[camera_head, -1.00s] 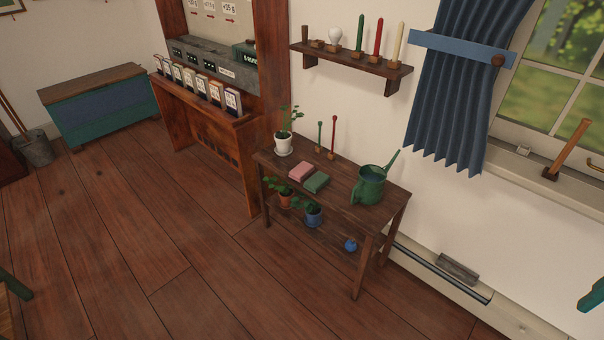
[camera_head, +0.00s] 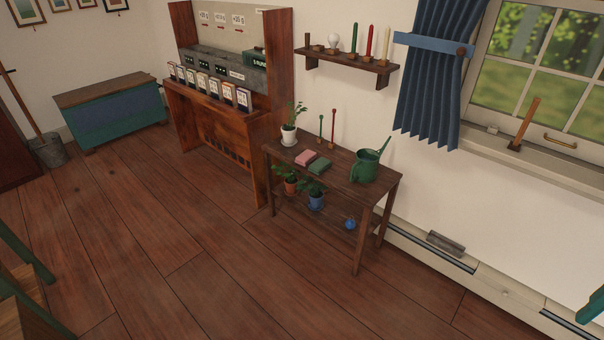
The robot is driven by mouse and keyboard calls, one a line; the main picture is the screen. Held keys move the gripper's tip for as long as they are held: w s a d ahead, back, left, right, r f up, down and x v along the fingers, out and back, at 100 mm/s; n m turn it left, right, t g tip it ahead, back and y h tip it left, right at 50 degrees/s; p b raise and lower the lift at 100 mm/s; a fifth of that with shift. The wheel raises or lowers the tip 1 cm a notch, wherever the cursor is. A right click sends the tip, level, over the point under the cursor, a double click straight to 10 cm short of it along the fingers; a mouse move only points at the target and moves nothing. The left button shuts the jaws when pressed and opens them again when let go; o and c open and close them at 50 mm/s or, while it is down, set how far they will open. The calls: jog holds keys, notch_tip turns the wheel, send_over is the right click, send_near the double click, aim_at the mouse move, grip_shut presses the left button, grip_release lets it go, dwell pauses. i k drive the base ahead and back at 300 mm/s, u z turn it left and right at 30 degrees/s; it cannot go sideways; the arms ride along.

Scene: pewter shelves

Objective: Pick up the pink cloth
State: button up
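The pink cloth (camera_head: 306,157) lies folded on the top of a dark wooden table (camera_head: 342,171) against the wall. A folded green cloth (camera_head: 320,166) lies close beside it on the right. A white potted plant (camera_head: 289,137) stands to its left and a green watering can (camera_head: 367,166) to its right.
Thin green and red sticks (camera_head: 333,128) stand behind the cloths. The table's lower shelf holds small plants in pots (camera_head: 316,202) and a blue object (camera_head: 350,224). A wall shelf (camera_head: 346,62) hangs above. The wooden floor (camera_head: 200,255) in front is clear.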

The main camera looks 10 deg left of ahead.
aim_at(305, 157)
jog(key=z, duration=0.05)
jog(key=k, duration=0.45)
jog(key=u, duration=0.85)
jog(key=i, duration=1)
jog(key=u, duration=0.5)
jog(key=i, duration=1.25)
jog(key=z, duration=0.8)
jog(key=i, duration=0.6)
jog(key=z, duration=0.35)
